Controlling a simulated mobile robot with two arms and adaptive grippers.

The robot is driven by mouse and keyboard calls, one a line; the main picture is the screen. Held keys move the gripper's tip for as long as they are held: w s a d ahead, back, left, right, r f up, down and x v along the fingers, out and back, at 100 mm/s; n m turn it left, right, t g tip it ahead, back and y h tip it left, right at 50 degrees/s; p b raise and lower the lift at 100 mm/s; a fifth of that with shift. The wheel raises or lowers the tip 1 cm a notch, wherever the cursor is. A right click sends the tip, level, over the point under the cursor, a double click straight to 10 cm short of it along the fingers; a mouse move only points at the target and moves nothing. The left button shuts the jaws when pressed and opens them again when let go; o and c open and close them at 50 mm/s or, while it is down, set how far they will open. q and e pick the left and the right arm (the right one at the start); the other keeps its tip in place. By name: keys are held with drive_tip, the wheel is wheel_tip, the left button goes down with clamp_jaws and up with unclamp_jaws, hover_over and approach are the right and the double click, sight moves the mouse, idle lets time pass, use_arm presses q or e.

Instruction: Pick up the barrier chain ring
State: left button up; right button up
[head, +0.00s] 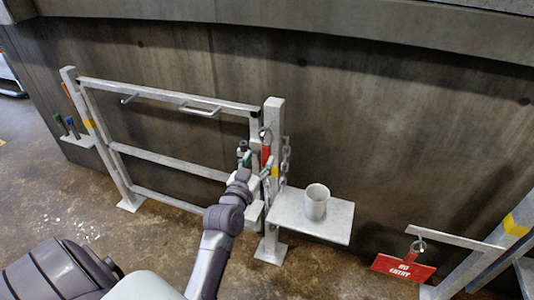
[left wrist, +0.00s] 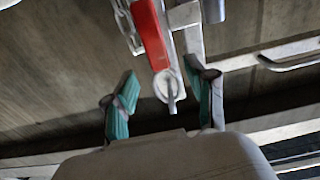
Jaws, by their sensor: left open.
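The barrier chain ring (head: 264,132) is a pale metal ring at the top of a red piece (head: 266,155) on the gate's right post. A grey chain (head: 285,162) hangs beside it. My left gripper (head: 256,164) is open and empty just in front of the post, slightly below the ring. In the left wrist view the ring (left wrist: 167,85) shows at the lower end of the red piece (left wrist: 150,35), between the two green-padded fingers in the picture. I cannot tell how far in front of the fingertips it is. My right gripper is not in view.
The gate (head: 170,158) stands left of the post. A small shelf (head: 335,222) with a white cup (head: 316,203) juts out right of it. A red "no entry" sign (head: 402,268) hangs at lower right. A dark wall (head: 400,130) is behind.

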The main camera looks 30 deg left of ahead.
sight(264, 151)
use_arm(q)
drive_tip(key=b+x, duration=0.1)
drive_tip(key=x, duration=0.4)
drive_tip(key=shift+w+f, duration=0.2)
drive_tip(key=shift+w, duration=0.2)
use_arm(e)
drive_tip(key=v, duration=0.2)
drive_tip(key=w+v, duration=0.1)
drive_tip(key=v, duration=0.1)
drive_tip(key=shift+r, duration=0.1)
use_arm(q)
drive_tip(key=shift+r, duration=0.1)
clamp_jaws()
